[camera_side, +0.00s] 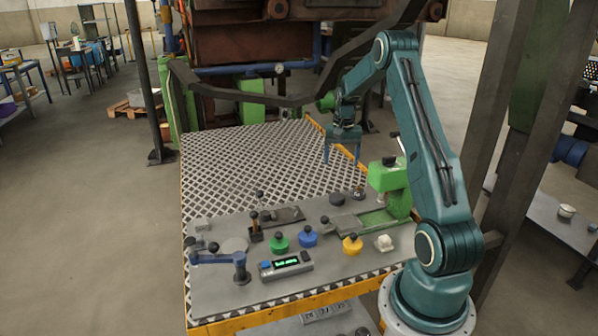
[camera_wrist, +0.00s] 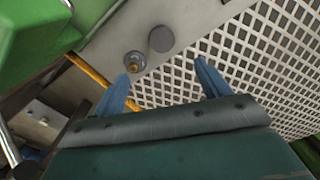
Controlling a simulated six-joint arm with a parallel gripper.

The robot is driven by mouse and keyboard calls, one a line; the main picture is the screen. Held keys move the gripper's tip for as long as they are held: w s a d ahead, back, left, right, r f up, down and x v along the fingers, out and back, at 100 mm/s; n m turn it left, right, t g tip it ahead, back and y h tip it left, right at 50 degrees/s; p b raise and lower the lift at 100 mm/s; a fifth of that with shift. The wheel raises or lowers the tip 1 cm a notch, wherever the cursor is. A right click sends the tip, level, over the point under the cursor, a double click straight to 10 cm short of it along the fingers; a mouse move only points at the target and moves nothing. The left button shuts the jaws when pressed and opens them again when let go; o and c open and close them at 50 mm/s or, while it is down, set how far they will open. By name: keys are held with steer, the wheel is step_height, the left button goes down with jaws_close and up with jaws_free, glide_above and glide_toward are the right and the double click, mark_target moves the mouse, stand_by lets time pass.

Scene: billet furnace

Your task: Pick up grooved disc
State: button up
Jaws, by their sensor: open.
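A dark grey disc (camera_side: 337,199) lies flat on the grey plate, left of a small round base with a knob (camera_side: 358,193). In the wrist view the disc (camera_wrist: 161,38) lies ahead of my fingertips, between their lines. The knobbed base (camera_wrist: 134,62) is just beyond the left fingertip. A second, lighter grey disc (camera_side: 235,245) lies at the plate's left. Grooves cannot be made out on either disc, so I cannot tell which is the grooved one. My gripper (camera_side: 342,160) is open and empty above the table; its two blue fingers also show in the wrist view (camera_wrist: 163,72).
A green machine (camera_side: 390,175) stands right of the dark disc. Green (camera_side: 279,242), blue (camera_side: 307,237) and yellow (camera_side: 352,245) knobbed pieces, a display box (camera_side: 286,265) and a blue-armed fixture (camera_side: 222,257) occupy the front. The patterned table top (camera_side: 245,160) behind is clear.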

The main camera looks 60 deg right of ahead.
steer(key=shift+f, duration=0.1)
glide_above(337, 196)
steer(key=shift+s+f, duration=0.2)
steer(key=shift+f, duration=4)
steer(key=shift+w+a+f, duration=0.1)
steer(key=shift+w+f, duration=0.05)
steer(key=shift+f, duration=2.4)
steer(key=c, duration=1.3)
steer(key=shift+c, duration=0.6)
steer(key=shift+r, duration=0.1)
